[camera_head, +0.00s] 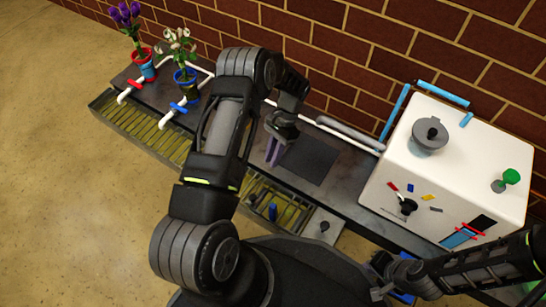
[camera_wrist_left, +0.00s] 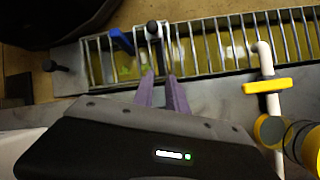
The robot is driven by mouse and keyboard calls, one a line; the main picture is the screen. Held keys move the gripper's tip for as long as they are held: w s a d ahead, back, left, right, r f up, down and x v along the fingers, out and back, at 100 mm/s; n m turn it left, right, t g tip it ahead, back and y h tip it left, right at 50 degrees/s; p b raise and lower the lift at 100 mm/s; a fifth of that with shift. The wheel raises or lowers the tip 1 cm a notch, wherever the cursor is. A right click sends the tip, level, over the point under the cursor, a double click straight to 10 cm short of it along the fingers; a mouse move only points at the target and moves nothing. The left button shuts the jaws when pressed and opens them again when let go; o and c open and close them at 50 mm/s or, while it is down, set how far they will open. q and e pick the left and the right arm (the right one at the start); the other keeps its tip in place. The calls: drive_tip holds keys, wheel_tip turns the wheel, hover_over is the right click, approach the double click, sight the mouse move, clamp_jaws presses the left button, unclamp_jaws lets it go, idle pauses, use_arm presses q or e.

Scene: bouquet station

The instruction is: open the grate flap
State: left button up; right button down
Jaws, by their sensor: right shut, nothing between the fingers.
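The grate (camera_head: 150,127) is a long strip of yellowish slats along the bench's front. In the wrist view the fingertips (camera_wrist_left: 160,75) point toward the frame. My right gripper (camera_head: 378,291) is shut and empty at the lower right, partly hidden.
Two flower pots, red (camera_head: 145,62) and blue (camera_head: 186,82), stand at the bench's far left by white pipes with red and blue valve handles. A white box (camera_head: 455,150) stands on the right. A dark square mat (camera_head: 310,160) lies on the bench, with brick wall behind.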

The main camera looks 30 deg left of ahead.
use_arm(q)
drive_tip(key=o, duration=0.6)
drive_tip(key=shift+d, duration=0.15)
drive_tip(key=shift+c, duration=0.2)
drive_tip(key=p+v, duration=0.2)
drive_tip(key=v, duration=0.5)
drive_tip(key=shift+w+r, duration=0.25)
drive_tip(key=shift+r, duration=0.05)
